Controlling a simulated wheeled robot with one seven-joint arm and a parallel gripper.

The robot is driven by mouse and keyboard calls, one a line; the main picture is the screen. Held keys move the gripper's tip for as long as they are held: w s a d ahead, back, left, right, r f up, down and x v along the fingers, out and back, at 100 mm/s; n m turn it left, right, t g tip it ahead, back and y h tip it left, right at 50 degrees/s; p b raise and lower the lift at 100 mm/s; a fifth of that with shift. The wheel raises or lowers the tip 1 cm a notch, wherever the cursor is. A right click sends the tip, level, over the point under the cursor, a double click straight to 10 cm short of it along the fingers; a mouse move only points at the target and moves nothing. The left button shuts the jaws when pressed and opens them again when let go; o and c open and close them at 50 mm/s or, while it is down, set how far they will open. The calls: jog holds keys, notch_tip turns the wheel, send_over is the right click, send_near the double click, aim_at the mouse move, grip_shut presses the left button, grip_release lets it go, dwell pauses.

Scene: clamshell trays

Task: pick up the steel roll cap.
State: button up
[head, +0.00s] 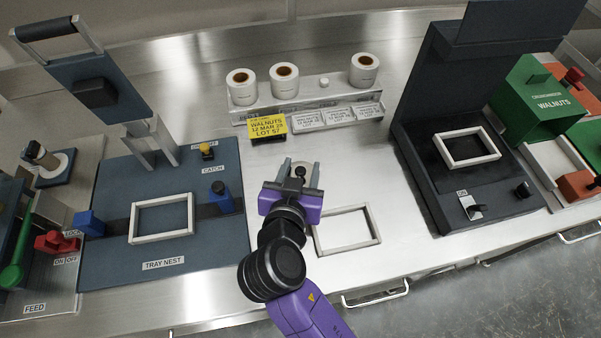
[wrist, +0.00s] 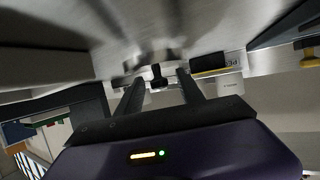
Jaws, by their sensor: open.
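My gripper (head: 302,163) is open above the steel counter, its two fingers apart. A round, pale metal disc with a dark knob, which looks like the steel roll cap (head: 301,171), shows between the fingers, partly hidden by my gripper. In the wrist view the dark knob of the cap (wrist: 157,83) lies between the fingertips of my gripper (wrist: 159,78), with a gap visible on each side. I cannot tell how far the fingers reach down around it.
A steel rack (head: 308,115) with several white rolls stands behind, with a yellow walnuts label (head: 267,125) in front. A blue tray-nest station (head: 110,245) is left and a dark press (head: 445,180) right. An empty white frame (head: 375,220) lies close on the right.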

grip_shut()
